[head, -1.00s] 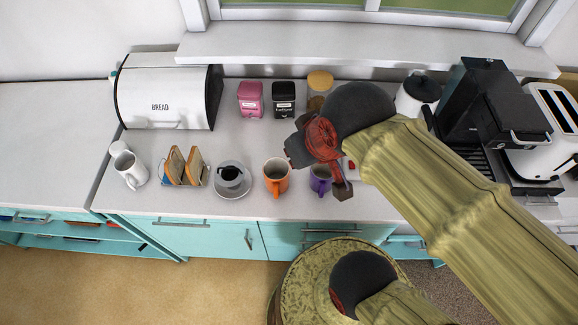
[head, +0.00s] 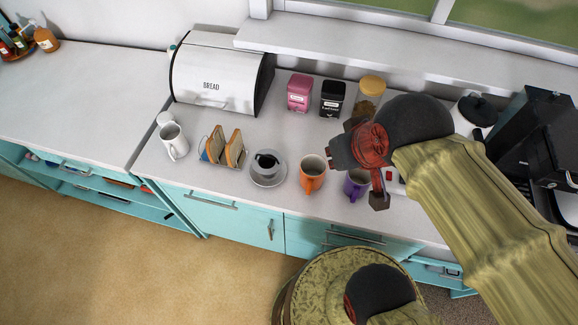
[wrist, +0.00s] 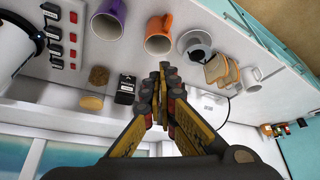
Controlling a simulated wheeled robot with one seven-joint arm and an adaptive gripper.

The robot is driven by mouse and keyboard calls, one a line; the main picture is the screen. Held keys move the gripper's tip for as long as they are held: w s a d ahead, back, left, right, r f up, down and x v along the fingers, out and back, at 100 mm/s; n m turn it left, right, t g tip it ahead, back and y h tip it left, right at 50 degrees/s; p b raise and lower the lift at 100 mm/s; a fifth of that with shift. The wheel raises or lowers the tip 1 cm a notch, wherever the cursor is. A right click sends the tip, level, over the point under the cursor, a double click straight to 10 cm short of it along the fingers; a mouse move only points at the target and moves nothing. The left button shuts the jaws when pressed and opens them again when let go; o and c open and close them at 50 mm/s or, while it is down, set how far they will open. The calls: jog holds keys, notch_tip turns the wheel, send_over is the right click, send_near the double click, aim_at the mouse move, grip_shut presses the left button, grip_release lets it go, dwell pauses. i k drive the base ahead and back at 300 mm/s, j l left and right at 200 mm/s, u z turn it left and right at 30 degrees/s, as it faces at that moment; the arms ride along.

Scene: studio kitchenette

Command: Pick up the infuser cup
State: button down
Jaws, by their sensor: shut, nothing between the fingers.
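The white mug (head: 173,141) with a round white piece beside its rim looks like the infuser cup, though I cannot be sure. It stands upright on the counter, left of the toast rack, and shows small in the wrist view (wrist: 250,78). My gripper (wrist: 165,68) is shut and empty. In the head view it hangs above the counter near the purple mug (head: 356,183), well to the right of the white mug. My gripper and arm hide part of the counter and purple mug there.
Behind are a bread bin (head: 215,80), pink canister (head: 299,93) and black canister (head: 332,99).

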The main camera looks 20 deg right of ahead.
aim_at(266, 165)
jog(key=j+z, duration=0.15)
jog(key=j, duration=0.5)
jog(key=j+z, duration=0.15)
jog(key=j, duration=0.45)
jog(key=k+j+z, duration=0.15)
jog(key=j, duration=0.45)
